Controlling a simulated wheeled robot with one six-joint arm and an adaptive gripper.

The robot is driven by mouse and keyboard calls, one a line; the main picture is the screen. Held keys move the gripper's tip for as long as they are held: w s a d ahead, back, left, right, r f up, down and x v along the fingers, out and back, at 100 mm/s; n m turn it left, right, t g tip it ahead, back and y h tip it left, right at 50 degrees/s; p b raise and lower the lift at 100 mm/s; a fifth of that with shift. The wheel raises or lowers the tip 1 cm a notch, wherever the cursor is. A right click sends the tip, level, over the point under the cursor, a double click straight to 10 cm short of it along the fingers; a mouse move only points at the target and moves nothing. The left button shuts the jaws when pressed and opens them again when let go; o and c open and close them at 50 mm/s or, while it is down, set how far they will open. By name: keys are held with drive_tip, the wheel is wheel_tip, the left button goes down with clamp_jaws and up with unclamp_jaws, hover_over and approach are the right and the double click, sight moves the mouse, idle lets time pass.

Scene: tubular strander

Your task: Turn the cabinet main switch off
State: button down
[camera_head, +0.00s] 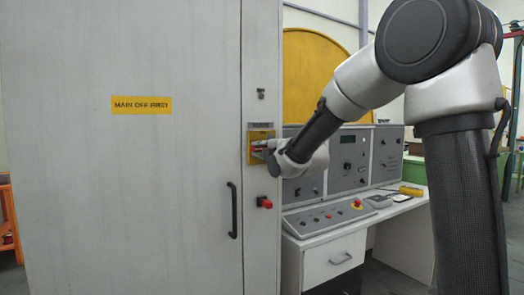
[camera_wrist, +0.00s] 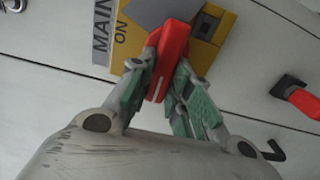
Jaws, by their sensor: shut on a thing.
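The main switch is a red handle (camera_wrist: 173,45) on a yellow plate (camera_wrist: 128,38) with a grey part behind it. The words MAIN and ON show beside it in the wrist view; other lettering is hidden. In the head view the yellow plate (camera_head: 250,150) sits on the right strip of the cabinet front. My gripper (camera_wrist: 164,82) is shut on the red handle, its green pads on either side. In the head view my gripper (camera_head: 270,148) reaches the plate from the right and hides most of the handle. The handle's exact setting I cannot tell.
A smaller red switch (camera_head: 265,202) is below the plate; it also shows in the wrist view (camera_wrist: 304,102). A black door handle (camera_head: 232,210) is at lower left. A control desk (camera_head: 325,215) stands right of the cabinet, under my arm.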

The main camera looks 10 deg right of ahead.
drive_tip(key=c, duration=1.3)
unclamp_jaws()
drive_tip(key=shift+f, duration=0.1)
drive_tip(key=shift+s, duration=0.1)
drive_tip(key=v, duration=1.1)
drive_tip(key=shift+s+d, duration=0.15)
drive_tip(key=shift+s, duration=0.2)
